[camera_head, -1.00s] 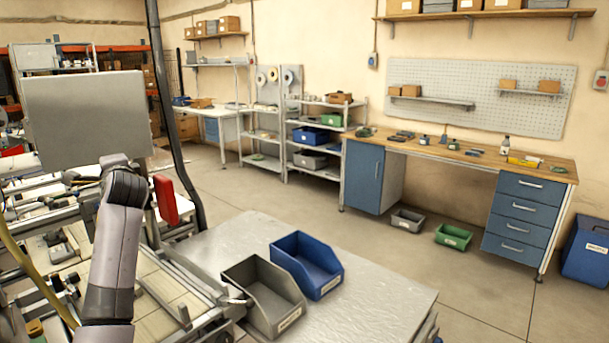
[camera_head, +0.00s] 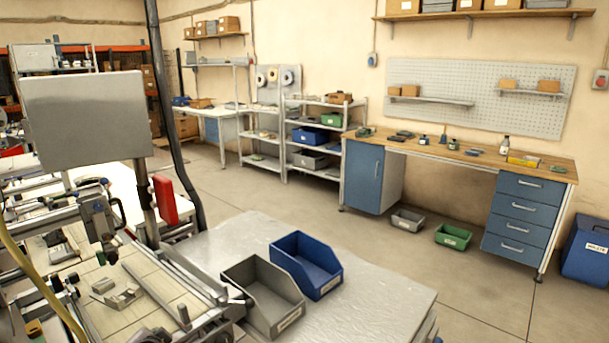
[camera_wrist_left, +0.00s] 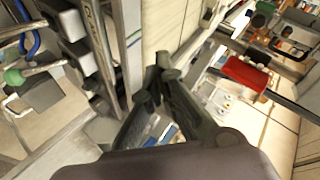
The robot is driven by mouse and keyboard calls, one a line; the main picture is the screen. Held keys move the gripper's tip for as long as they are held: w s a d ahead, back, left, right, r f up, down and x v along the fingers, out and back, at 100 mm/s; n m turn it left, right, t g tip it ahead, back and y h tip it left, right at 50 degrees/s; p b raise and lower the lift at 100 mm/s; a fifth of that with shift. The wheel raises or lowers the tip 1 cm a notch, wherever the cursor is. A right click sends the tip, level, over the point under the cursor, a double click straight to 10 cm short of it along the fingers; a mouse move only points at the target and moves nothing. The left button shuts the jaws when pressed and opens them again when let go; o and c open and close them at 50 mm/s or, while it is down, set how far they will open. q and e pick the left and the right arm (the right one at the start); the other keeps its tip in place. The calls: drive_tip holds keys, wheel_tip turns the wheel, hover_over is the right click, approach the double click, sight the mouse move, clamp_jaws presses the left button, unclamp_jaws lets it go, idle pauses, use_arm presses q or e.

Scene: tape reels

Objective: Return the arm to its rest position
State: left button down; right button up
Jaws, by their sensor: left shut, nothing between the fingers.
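My left gripper (camera_wrist_left: 158,82) shows in the left wrist view with its dark fingers brought together at the tips. It holds nothing and is in front of machine rails and pale panels. I cannot make it out for certain in the head view, where the left arm's grey link no longer shows. My right gripper is in neither view.
A grey bin (camera_head: 262,298) and a blue bin (camera_head: 306,266) stand on the metal table (camera_head: 385,300). Machine rails and a grey screen (camera_head: 85,118) crowd the left side. A red box (camera_head: 165,200) is beside the post. Open floor lies beyond the table, before the workbench (camera_head: 470,155).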

use_arm(q)
drive_tip(key=s+d+f+n+g+h, duration=0.15)
drive_tip(key=s+d+f, duration=0.25)
drive_tip(key=s, duration=0.7)
drive_tip(key=s+d+f+n+g+h, duration=0.1)
drive_tip(key=s+d+f+g+h, duration=0.3)
drive_tip(key=s, duration=0.7)
drive_tip(key=s+d+f+n+g, duration=0.1)
drive_tip(key=s+d+f+n, duration=0.3)
drive_tip(key=s, duration=0.7)
wheel_tip(320, 180, down, 28)
drive_tip(key=s+d+m+g+b, duration=0.1)
drive_tip(key=s+m+b, duration=0.1)
use_arm(e)
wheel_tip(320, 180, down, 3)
drive_tip(key=shift+b, duration=0.5)
use_arm(q)
drive_tip(key=s+a+f+g, duration=0.1)
drive_tip(key=s+a+f, duration=0.2)
drive_tip(key=s+f, duration=1.3)
drive_tip(key=shift+f, duration=0.15)
